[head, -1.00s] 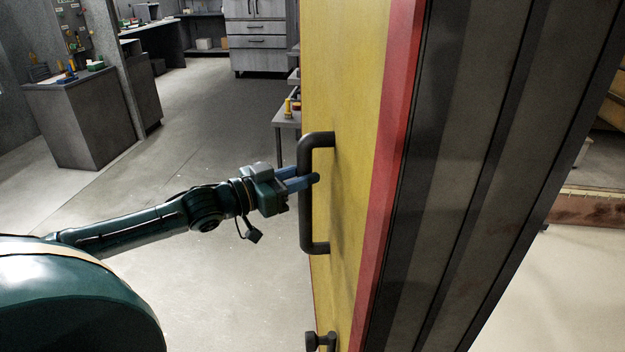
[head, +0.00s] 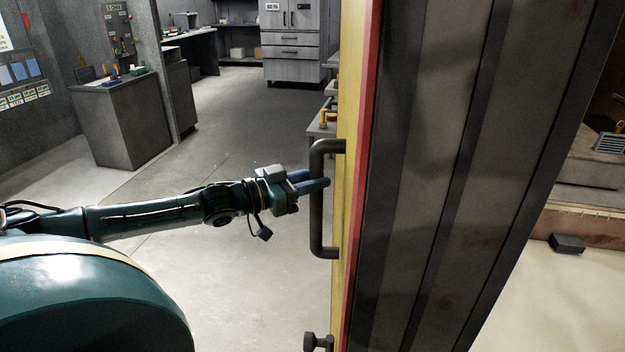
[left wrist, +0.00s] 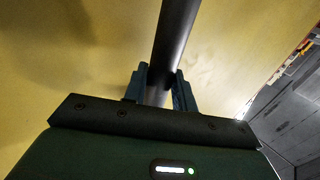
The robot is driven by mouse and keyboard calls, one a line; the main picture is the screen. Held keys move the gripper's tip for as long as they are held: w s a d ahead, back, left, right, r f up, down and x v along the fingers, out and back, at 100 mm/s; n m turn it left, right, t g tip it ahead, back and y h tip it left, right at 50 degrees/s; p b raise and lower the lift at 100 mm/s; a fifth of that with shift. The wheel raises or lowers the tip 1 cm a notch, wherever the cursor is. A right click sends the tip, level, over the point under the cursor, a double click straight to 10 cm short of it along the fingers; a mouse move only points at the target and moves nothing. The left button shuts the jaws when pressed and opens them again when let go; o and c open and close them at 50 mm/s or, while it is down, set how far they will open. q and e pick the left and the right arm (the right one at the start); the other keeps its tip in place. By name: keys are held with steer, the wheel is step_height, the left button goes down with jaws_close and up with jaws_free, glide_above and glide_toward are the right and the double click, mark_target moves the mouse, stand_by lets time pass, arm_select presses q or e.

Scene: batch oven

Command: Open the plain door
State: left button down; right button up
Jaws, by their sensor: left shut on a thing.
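The door stands open and nearly edge-on in the head view, with a yellow face (head: 349,110), a red edge strip (head: 366,120) and a dark ribbed side (head: 440,150). A dark upright bar handle (head: 318,215) is fixed to the yellow face. My left gripper (head: 318,184) is shut on this handle, at its upper middle. In the left wrist view the handle bar (left wrist: 174,40) runs between the two blue fingers (left wrist: 160,88), with the yellow face behind it. My right gripper is not in view.
A small dark knob (head: 318,342) sits low on the door. Grey floor (head: 250,125) is open to the left. A grey cabinet (head: 125,120) stands back left, a drawer unit (head: 292,45) at the back. A dark block (head: 567,243) lies right of the door.

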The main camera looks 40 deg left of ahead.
arm_select(q)
steer(key=shift+w+a+r, duration=0.25)
steer(key=shift+a+r, duration=0.1)
steer(key=shift+a, duration=0.05)
steer(key=c, duration=1.6)
jaws_free()
steer(key=o, duration=0.3)
steer(key=shift+w+a+f, duration=0.1)
steer(key=shift+f, duration=0.05)
steer(key=shift+o, duration=0.7)
steer(key=shift+f, duration=0.1)
steer(key=shift+f, duration=0.1)
steer(key=p+v, duration=0.4)
steer(key=v, duration=0.9)
steer(key=shift+s, duration=0.2)
